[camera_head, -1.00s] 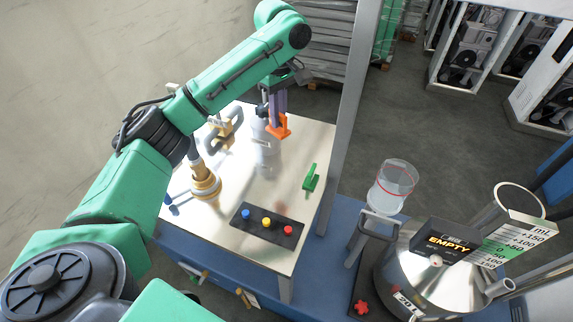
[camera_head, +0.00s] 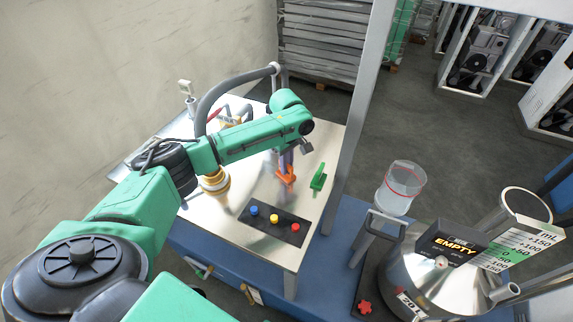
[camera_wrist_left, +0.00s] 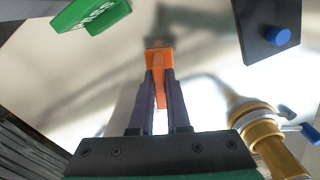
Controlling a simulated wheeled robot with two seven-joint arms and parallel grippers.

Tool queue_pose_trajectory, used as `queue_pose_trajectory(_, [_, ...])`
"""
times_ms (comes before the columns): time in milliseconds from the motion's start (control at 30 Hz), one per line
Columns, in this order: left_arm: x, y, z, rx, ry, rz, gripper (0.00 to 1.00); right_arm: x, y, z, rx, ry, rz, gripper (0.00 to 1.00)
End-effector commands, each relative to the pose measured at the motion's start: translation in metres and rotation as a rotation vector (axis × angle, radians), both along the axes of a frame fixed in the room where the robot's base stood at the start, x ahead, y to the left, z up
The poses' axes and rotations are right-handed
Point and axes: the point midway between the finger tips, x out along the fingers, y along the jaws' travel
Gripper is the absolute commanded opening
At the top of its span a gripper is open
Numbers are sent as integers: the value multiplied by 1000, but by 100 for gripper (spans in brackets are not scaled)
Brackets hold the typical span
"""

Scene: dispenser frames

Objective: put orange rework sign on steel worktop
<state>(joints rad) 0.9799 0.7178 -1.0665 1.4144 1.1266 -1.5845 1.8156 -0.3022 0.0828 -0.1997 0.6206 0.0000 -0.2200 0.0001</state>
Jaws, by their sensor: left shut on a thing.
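The orange rework sign (camera_head: 287,178) is between the fingers of my left gripper (camera_head: 287,163), above or at the steel worktop (camera_head: 215,213). The wrist view shows the purple fingers of my left gripper (camera_wrist_left: 160,90) shut on the orange sign (camera_wrist_left: 160,62), with a blurred shadow on the pale worktop (camera_wrist_left: 70,75) beyond it. Whether the sign touches the worktop is unclear. My right gripper is not in view.
A green sign (camera_head: 318,177) stands close right of the orange one. A black panel with blue, yellow and red buttons (camera_head: 273,222) lies nearer the front. A brass fitting (camera_head: 214,182) is to the left. A grey post (camera_head: 357,110) rises past the right edge.

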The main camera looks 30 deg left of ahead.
Motion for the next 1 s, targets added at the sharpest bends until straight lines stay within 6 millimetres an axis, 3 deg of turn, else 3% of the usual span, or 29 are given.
queue_pose_trajectory(33, [0,0,-1,-1,1,0,22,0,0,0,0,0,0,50])
queue_pose_trajectory(100, [0,0,-1,-1,1,0,44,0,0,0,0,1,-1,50])
queue_pose_trajectory(467, [0,0,4,0,0,1,44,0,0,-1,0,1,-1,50])
queue_pose_trajectory(567, [1,0,19,-1,-2,0,44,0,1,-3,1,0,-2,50])
queue_pose_trajectory(833, [1,-1,91,-2,-3,0,44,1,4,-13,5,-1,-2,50])
queue_pose_trajectory(1000, [0,-1,117,-1,0,0,44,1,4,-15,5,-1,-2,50])
